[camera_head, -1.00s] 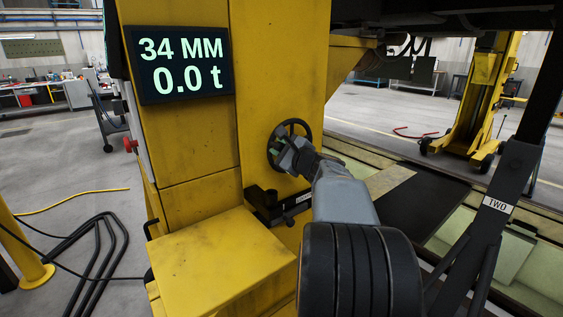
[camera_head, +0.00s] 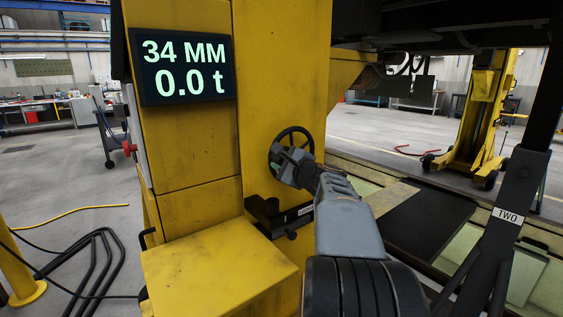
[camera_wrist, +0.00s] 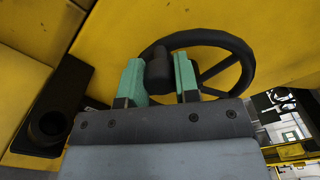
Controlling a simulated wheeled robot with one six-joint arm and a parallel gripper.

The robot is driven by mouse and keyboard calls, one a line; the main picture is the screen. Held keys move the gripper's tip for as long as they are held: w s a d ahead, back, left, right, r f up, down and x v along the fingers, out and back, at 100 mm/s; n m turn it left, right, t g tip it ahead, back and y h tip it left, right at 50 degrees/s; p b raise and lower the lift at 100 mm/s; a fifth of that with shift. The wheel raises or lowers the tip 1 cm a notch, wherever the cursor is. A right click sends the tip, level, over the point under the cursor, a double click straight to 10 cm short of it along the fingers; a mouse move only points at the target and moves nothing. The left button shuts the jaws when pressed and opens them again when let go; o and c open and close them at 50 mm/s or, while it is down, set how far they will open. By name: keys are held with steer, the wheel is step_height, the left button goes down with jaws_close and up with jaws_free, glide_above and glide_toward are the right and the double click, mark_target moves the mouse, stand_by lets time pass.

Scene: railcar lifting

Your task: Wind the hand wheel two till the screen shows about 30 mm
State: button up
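The black spoked hand wheel (camera_head: 293,129) is on the yellow column. Its rim also shows in the wrist view (camera_wrist: 226,40). My gripper (camera_head: 284,158) is at the wheel's lower left. In the wrist view its two green fingers (camera_wrist: 160,78) stand either side of a dark round handle (camera_wrist: 158,66) on the wheel and appear closed against it. The fingers' contact is partly hidden by the handle. The screen (camera_head: 184,66) reads 34 MM and 0.0 t. A label TWO (camera_head: 507,216) is on the dark strut at right.
A yellow box-shaped housing (camera_head: 215,262) juts out below the screen. A black bracket with a round socket (camera_head: 272,212) sits below the wheel, and shows left of my gripper in the wrist view (camera_wrist: 48,125). Black bent tubes (camera_head: 92,262) lie on the floor at left.

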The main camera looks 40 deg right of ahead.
steer(key=o, duration=0.4)
steer(key=shift+s, duration=0.1)
steer(key=s, duration=1.3)
steer(key=shift+s+a, duration=0.1)
steer(key=shift+s, duration=0.2)
steer(key=w+a+f+n+g+y+p, duration=0.1)
steer(key=a+n+g+y+p, duration=0.25)
steer(key=a+n+p, duration=0.35)
steer(key=w+a+n+g+y+p, duration=0.2)
steer(key=a+g+p, duration=0.2)
steer(key=a, duration=0.5)
steer(key=s+a+n+g+h+p, duration=0.1)
steer(key=s+a+n+g+p, duration=0.1)
steer(key=s+a+n+p, duration=0.1)
steer(key=s+a+n+g+h+p, duration=0.2)
steer(key=s+a+n+p, duration=0.1)
steer(key=n+p, duration=0.2)
steer(key=s+a+n+g+h+p, duration=0.2)
steer(key=a+n+g+p, duration=0.1)
steer(key=n+p, duration=0.2)
steer(key=shift+s+a+n, duration=0.2)
steer(key=shift+n, duration=0.5)
steer(key=shift+s+a+n, duration=0.2)
steer(key=shift+n, duration=0.5)
